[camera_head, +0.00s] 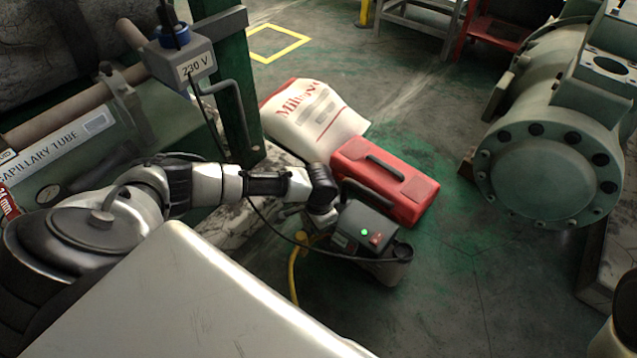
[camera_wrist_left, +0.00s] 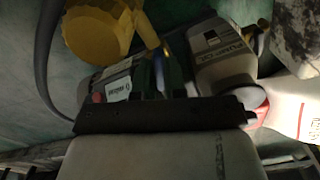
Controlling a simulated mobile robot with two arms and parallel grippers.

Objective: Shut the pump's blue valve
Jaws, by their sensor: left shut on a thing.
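The pump (camera_head: 372,240) stands on the floor in the head view, dark-topped with a lit green lamp and an orange-red switch. My left arm reaches to its left end, and the fingers are hard to make out there. In the left wrist view the pump's labelled body (camera_wrist_left: 117,90) fills the middle. My left gripper (camera_wrist_left: 160,80) is shut on a small blue part, the blue valve (camera_wrist_left: 159,72), between its two fingers. The picture is dark, so the valve handle's angle cannot be told. My right gripper is in neither view.
A yellow hose (camera_head: 293,272) hangs at the pump's left, and a black cable runs past it. A red case (camera_head: 385,182) and a white printed bag (camera_head: 314,112) lie behind the pump. A large green compressor (camera_head: 545,165) stands at the right. Floor between is clear.

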